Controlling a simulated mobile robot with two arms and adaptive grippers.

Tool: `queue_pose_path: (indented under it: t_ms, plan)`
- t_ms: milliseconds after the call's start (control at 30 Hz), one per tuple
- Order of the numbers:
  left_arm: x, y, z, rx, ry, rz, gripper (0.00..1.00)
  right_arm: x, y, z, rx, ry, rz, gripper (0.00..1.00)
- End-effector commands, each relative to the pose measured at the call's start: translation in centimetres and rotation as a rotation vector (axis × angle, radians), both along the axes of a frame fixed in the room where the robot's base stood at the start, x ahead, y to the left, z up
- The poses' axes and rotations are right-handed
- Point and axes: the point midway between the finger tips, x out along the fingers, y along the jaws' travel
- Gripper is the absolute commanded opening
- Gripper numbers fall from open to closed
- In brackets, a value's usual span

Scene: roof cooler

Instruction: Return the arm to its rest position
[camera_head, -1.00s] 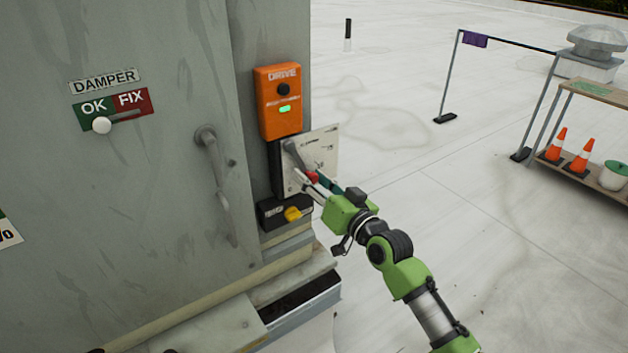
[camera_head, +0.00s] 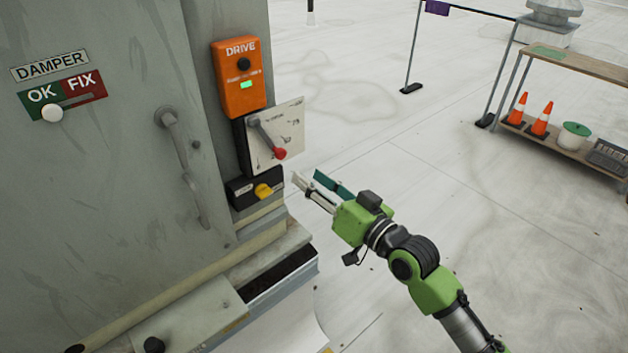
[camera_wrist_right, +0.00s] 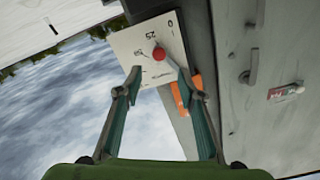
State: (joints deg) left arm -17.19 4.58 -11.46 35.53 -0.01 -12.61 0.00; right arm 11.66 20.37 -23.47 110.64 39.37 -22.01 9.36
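My right gripper (camera_head: 318,190) is open and empty, just right of and below the white switch panel (camera_head: 290,125) on the grey cooler unit. A gap of floor shows between its fingers and the panel. In the right wrist view its two fingers (camera_wrist_right: 158,85) are spread, with the panel (camera_wrist_right: 135,45) beyond them. The panel's grey lever (camera_head: 265,137) has a red knob (camera_head: 280,153) and points down to the right. The red knob also shows in the wrist view (camera_wrist_right: 158,54). My left gripper is not in view.
An orange DRIVE box (camera_head: 239,90) with a lit green light sits above the panel, and a yellow knob (camera_head: 263,190) below it. The cooler's door handle (camera_head: 183,165) sticks out. A shelf with cones (camera_head: 541,120) stands far right. Open roof floor (camera_head: 440,190) lies between.

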Motion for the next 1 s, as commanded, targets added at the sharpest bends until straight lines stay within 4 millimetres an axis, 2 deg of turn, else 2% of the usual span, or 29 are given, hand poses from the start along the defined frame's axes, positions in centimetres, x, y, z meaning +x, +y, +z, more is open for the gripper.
queue_pose_path:
  t_ms: [333, 400, 467, 567, 667, 700, 767, 800, 867, 900, 1000]
  plan:
    - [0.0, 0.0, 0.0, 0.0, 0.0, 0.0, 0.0, 0.1, 0.0, -0.1, -0.001, 0.001, -0.001, 0.36]
    - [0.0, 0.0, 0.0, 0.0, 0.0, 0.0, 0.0, 0.3, -0.3, -1.0, -0.007, 0.014, -0.011, 0.36]
    - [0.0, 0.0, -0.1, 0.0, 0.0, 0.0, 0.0, 0.7, -0.8, -2.8, -0.022, 0.035, -0.028, 0.36]
    - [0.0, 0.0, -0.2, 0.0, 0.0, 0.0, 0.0, 1.5, -2.4, -7.9, -0.065, 0.1, -0.078, 0.36]
    - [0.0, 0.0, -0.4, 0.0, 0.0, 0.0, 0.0, 1.7, -4.6, -15.1, -0.131, 0.19, -0.139, 0.36]
    - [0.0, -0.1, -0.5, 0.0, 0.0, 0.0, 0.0, 1.5, -5.5, -18.1, -0.16, 0.226, -0.161, 0.36]
    - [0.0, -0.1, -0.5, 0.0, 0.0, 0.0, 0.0, 0.8, -6.9, -22.5, -0.204, 0.283, -0.189, 0.36]
    - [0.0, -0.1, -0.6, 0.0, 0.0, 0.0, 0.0, 0.1, -7.8, -25.3, -0.235, 0.319, -0.207, 0.36]
    - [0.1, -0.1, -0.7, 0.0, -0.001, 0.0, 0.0, -1.2, -9.0, -29.6, -0.28, 0.376, -0.228, 0.36]
    - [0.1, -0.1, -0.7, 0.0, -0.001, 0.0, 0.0, -2.3, -9.8, -32.4, -0.31, 0.414, -0.239, 0.36]
    - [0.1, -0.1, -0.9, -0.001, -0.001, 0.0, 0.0, -5.7, -11.8, -39.1, -0.386, 0.51, -0.26, 0.36]
